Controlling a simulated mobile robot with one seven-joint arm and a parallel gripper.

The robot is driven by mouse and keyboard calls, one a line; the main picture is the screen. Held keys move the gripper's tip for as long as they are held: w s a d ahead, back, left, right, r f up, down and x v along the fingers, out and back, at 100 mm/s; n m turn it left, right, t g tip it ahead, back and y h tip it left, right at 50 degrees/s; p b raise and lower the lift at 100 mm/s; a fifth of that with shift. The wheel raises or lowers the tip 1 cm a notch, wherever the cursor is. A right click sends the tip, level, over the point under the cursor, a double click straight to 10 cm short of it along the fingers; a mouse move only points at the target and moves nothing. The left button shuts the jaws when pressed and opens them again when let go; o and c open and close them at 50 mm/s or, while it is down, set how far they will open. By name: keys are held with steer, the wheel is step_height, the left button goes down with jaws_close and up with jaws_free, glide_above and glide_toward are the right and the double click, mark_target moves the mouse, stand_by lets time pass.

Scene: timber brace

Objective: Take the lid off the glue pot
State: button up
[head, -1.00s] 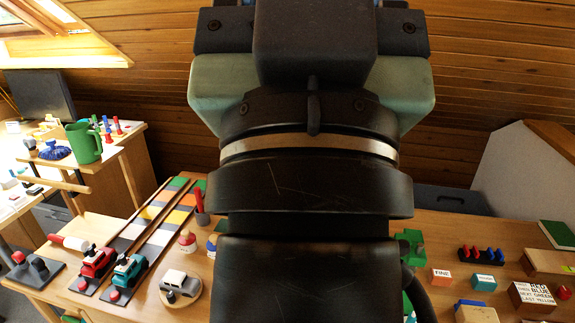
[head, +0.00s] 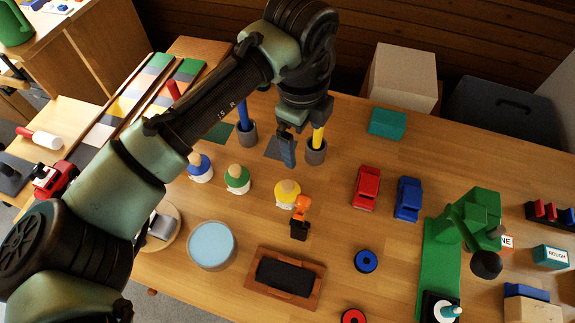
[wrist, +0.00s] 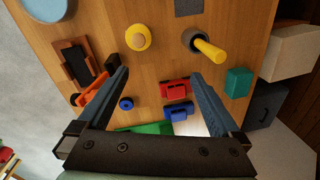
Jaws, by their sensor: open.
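Several small white pots with coloured lids and pale round knobs stand on the table in the head view: blue (head: 200,168), green (head: 237,180) and yellow (head: 287,193). I cannot tell which is the glue pot. Each visible lid sits on its pot. The yellow lid also shows in the wrist view (wrist: 138,40), ahead of my fingers and nearer the left one. My gripper (head: 287,150) is above the table behind the yellow-lidded pot, beside a grey cup. In the wrist view my gripper (wrist: 159,74) is open, with nothing between its fingers.
Grey cups hold a blue rod (head: 243,116) and a yellow rod (head: 318,138) close to my gripper. A round pale-blue-topped object (head: 212,244), an orange-and-black tool (head: 301,215) and a dark pad in a wooden tray (head: 285,277) lie in front. Red (head: 367,187) and blue (head: 408,198) cars stand right.

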steer(key=s+a+f+g, duration=0.1)
steer(key=s+a+f, duration=0.1)
steer(key=a, duration=0.1)
glide_above(287, 184)
steer(key=shift+y, duration=0.4)
steer(key=f, duration=0.6)
steer(key=shift+s+a+f, duration=0.15)
steer(key=shift+s+f, duration=0.05)
steer(key=shift+w+f, duration=0.15)
steer(key=shift+f, duration=1.4)
steer(key=shift+w+f, duration=0.1)
steer(key=shift+f, duration=1.45)
steer(key=c, duration=1.3)
